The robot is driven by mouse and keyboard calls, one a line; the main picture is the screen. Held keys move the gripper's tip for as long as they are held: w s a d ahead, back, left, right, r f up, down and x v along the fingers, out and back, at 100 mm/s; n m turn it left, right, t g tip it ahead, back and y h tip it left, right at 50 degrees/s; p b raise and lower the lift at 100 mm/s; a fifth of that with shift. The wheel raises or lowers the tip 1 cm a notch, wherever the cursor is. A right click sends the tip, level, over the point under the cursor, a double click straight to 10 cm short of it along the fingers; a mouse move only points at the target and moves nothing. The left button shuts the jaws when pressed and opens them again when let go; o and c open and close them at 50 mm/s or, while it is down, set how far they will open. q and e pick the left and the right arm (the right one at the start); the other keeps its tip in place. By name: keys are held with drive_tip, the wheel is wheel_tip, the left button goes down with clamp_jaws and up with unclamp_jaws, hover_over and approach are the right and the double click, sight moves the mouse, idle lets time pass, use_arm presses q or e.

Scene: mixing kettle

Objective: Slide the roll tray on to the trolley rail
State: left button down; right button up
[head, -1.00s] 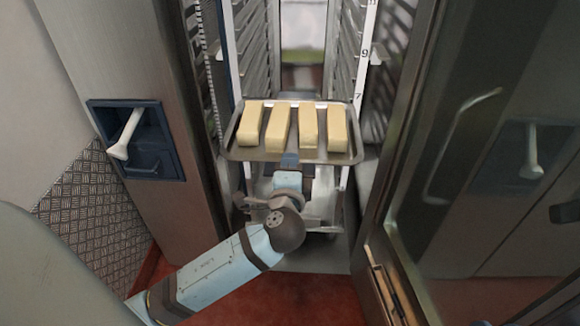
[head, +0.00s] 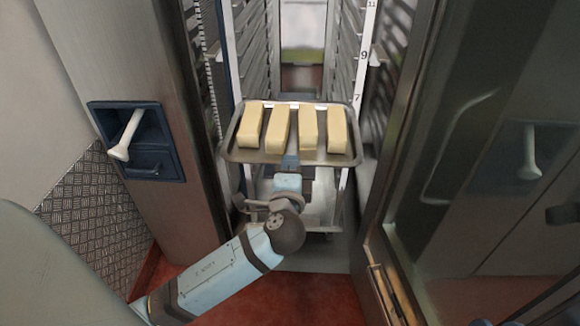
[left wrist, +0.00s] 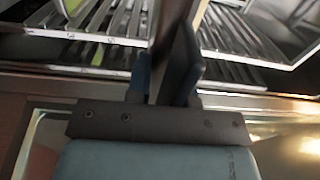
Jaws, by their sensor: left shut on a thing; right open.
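The roll tray (head: 272,158) is a shallow metal tray carrying several pale yellow blocks (head: 308,130) in a row. It is at the front of the trolley (head: 230,60), between its two uprights. My left gripper (head: 290,161) is shut on the tray's front edge, with the arm reaching in from below. In the left wrist view the dark fingers (left wrist: 175,75) are close together, and slatted rails show on both sides. The trolley's rails (head: 347,60) run back on both sides. Whether the tray's edges rest on a rail is hidden.
A steel cabinet wall with a blue recessed latch and white handle (head: 127,135) stands at left. An open glass door (head: 440,150) stands close at right. The red floor (head: 310,300) is clear in front of the trolley.

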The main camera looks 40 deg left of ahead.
sight(292, 150)
use_arm(q)
drive_tip(key=shift+r, duration=0.1)
drive_tip(key=shift+p+x, duration=0.65)
drive_tip(key=shift+x, duration=2.5)
drive_tip(key=shift+a, duration=0.1)
drive_tip(key=shift+w+a, duration=0.2)
drive_tip(key=shift+w, duration=0.1)
drive_tip(key=shift+f+x, duration=0.15)
drive_tip(key=shift+x, duration=0.9)
drive_tip(key=shift+f+x, duration=0.15)
drive_tip(key=shift+x, duration=0.9)
drive_tip(key=shift+w, duration=0.1)
drive_tip(key=shift+p+x, duration=0.35)
drive_tip(key=shift+x, duration=1.65)
drive_tip(key=shift+f+x, duration=0.2)
drive_tip(key=shift+x, duration=2.2)
drive_tip(key=shift+a, duration=0.15)
